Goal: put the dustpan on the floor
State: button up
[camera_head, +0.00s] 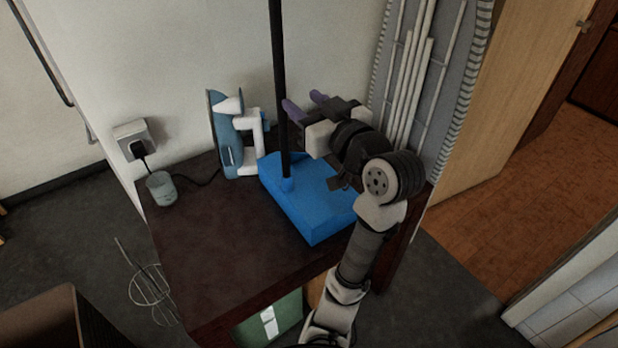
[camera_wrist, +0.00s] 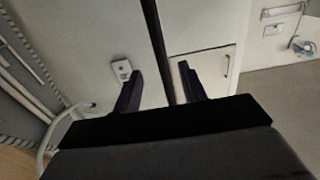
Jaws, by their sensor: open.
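The dustpan (camera_head: 312,205) is a blue pan with a tall black handle (camera_head: 278,75). It stands on the dark brown table (camera_head: 205,255), handle upright. My gripper (camera_head: 300,101) is open at the right of the handle, well above the pan, with its purple fingertips pointing toward the handle. In the wrist view, the handle (camera_wrist: 155,30) runs down between the two open fingers (camera_wrist: 160,68) as seen. I cannot tell whether it is between the tips or just beyond them. The pan is hidden in the wrist view.
A blue and white iron (camera_head: 224,135) and a cup (camera_head: 161,188) stand at the table's back. A drying rack (camera_head: 410,80) leans at the right. A green box (camera_head: 270,322) is under the table. Dark floor (camera_head: 455,285) shows to the right.

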aim_at(283, 89)
jog(key=x, duration=0.4)
jog(key=shift+p, duration=0.35)
jog(key=shift+f+p+x, duration=0.25)
jog(key=shift+p+x, duration=0.3)
jog(key=shift+x, duration=0.8)
jog(key=shift+f+p+x, duration=0.25)
jog(key=shift+p+x, duration=0.3)
jog(key=shift+x, duration=0.8)
grip_shut()
